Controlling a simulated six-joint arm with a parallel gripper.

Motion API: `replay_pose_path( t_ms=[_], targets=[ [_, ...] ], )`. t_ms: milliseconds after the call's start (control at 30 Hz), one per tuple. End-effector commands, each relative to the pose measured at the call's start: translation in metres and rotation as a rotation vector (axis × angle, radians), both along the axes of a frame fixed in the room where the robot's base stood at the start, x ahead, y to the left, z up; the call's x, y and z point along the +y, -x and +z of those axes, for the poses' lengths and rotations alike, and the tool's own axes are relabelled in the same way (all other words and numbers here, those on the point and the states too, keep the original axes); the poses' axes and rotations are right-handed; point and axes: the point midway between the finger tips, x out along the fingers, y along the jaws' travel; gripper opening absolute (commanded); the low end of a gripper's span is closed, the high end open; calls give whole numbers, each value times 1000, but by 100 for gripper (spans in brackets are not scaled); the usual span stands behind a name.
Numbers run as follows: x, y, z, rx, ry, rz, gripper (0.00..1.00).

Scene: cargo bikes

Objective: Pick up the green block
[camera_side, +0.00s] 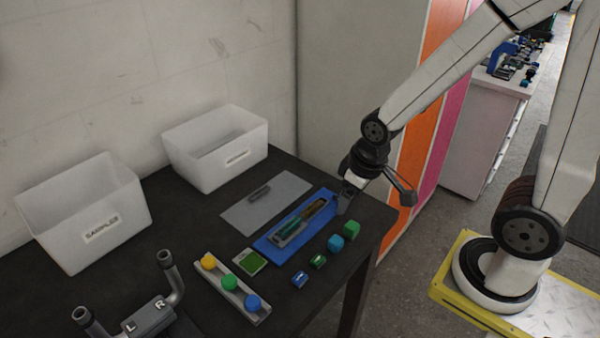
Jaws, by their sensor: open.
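A green cube-shaped block (351,227) sits near the right edge of the dark table. A teal block (336,243) stands beside it, toward the front left. A smaller, darker green piece (318,261) lies further front left. My gripper (344,203) points down at the right end of the blue tray (268,247), behind the green block and apart from it in the picture. It is open, with nothing seen between its fingers. The fingers are small and dark here, and their height above the tray is hard to judge.
A blue piece (300,279) lies in front of the darker green one. A pale rack (215,278) holds yellow, green and blue knobs. A green square (249,262) lies beside it. Two white bins (60,240) (190,165) stand at the back. A grey plate (240,218) lies flat.

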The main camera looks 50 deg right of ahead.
Motion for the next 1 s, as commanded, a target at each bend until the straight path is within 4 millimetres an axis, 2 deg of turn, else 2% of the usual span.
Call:
replay_pose_path(
  t_ms=[267, 1000],
  targets=[
    [-9, -4, -11, 47, 62, 288, 85],
    [-36, -11, -50, 168, 157, 1243, 85]
  ],
)
